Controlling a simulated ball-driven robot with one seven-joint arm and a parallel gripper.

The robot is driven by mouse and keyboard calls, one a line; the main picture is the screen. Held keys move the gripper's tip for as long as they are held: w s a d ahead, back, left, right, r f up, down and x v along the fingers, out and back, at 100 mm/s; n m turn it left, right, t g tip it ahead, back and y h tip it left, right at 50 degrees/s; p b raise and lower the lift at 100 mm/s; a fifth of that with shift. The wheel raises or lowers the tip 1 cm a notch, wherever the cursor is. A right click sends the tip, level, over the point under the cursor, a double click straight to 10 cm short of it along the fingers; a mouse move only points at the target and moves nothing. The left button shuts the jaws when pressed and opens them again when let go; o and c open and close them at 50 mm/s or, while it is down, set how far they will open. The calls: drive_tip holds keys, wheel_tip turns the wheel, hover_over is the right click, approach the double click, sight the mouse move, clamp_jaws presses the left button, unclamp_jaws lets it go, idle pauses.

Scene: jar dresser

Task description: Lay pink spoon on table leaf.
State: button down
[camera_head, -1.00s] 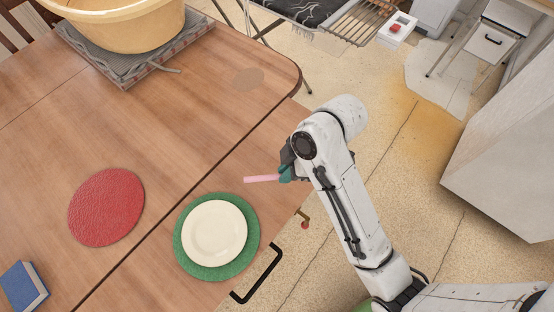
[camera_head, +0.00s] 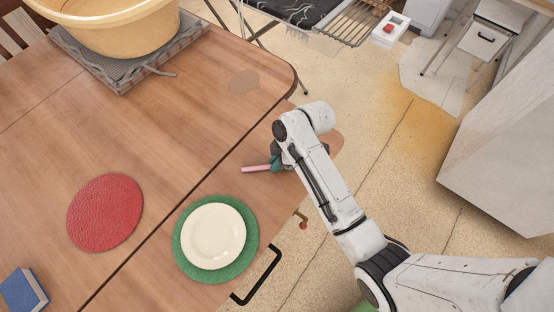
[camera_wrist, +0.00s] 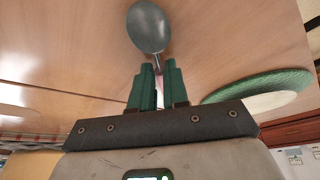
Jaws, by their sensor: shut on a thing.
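The pink spoon shows in the head view as a pink handle (camera_head: 256,169) pointing left from my gripper. My gripper (camera_head: 277,163) is shut on the spoon, over the table leaf (camera_head: 262,197). In the wrist view, the grey spoon bowl (camera_wrist: 148,27) extends beyond the green fingertips (camera_wrist: 155,68), with a sliver of pink between them. The bowl is hidden in the head view. I cannot tell whether the spoon touches the leaf. The leaf is the wooden part on the near right side of the dark seam.
A cream plate (camera_head: 214,236) lies on a green round mat (camera_head: 182,247) on the leaf. A red mat (camera_head: 105,212), a blue book (camera_head: 24,290) and a large tan basin (camera_head: 110,28) are on the main tabletop. The leaf around the spoon looks clear.

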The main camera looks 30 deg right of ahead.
drive_tip(key=shift+f, duration=0.1)
drive_tip(key=c, duration=1.1)
unclamp_jaws()
drive_tip(key=v, duration=1.2)
drive_tip(key=s+f+m+h, duration=0.1)
drive_tip(key=s+m, duration=0.3)
drive_tip(key=s, duration=0.3)
drive_tip(key=s+d+f+m+h, duration=0.1)
drive_tip(key=s+f+m, duration=0.1)
drive_tip(key=s+m, duration=0.2)
drive_tip(key=s+f+m+g+h, duration=0.1)
drive_tip(key=s+f+m+h, duration=0.1)
drive_tip(key=s+m, duration=0.3)
drive_tip(key=shift+s+d+f, duration=0.1)
drive_tip(key=shift+s+d, duration=0.1)
drive_tip(key=shift+s, duration=0.95)
drive_tip(key=shift+s+d+f, duration=0.1)
drive_tip(key=shift+s+d, duration=0.05)
drive_tip(key=shift+s, duration=1.05)
